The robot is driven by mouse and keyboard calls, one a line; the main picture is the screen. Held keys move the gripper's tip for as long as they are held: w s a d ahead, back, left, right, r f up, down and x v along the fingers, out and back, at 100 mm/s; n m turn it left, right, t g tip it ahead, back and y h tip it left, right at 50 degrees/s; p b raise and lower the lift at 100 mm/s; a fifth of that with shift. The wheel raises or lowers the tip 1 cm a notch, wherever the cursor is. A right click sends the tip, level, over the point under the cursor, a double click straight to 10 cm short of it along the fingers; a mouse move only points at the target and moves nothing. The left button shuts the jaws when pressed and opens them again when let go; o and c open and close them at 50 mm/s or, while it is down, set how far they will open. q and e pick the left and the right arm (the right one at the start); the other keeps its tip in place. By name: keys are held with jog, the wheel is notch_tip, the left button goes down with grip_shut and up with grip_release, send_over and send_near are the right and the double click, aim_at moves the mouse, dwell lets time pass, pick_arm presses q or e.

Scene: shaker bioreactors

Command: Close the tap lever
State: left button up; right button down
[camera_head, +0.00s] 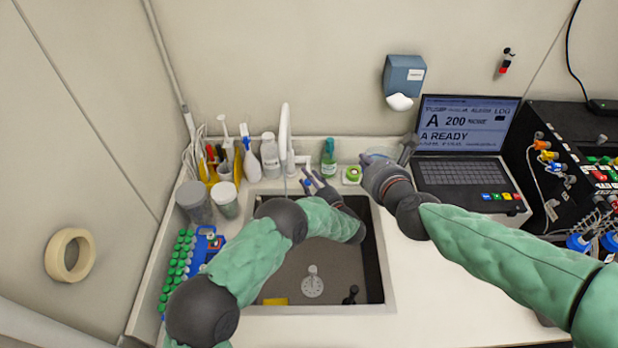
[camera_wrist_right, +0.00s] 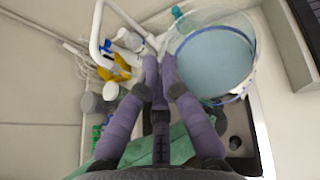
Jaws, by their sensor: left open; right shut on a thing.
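The white tap (camera_head: 285,135) stands at the back edge of the sink, its tall neck upright; it also shows at the upper left of the right wrist view (camera_wrist_right: 97,32). Its lever is small and hard to make out near the base, so I cannot tell its position. My left gripper (camera_head: 315,181) is open and empty, just right of and in front of the tap base, over the sink's back rim. My right gripper (camera_head: 369,160) is shut on the wall of a clear beaker (camera_wrist_right: 215,62) with pale blue contents, right of the tap. The beaker is mostly hidden in the head view.
The sink (camera_head: 335,265) lies below my left arm. Bottles, including a green one (camera_head: 329,158), and a white wash bottle (camera_head: 251,163) line the back. A green-capped tube rack (camera_head: 180,262) is at left. A laptop (camera_head: 466,150) and black device (camera_head: 585,170) stand at right.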

pick_arm(q)
jog(key=shift+w+a, duration=0.15)
jog(key=shift+w, duration=0.05)
grip_shut()
jog(key=shift+w+r+m+g+p, duration=0.2)
jog(key=shift+w+r+p, duration=0.1)
jog(key=shift+r, duration=0.25)
jog(key=shift+w+r+m+g+p, duration=0.15)
jog(key=shift+r+g+p, duration=0.1)
jog(key=shift+r, duration=0.25)
jog(key=shift+w+r+g+h, duration=0.25)
jog(key=shift+h, duration=0.05)
grip_release()
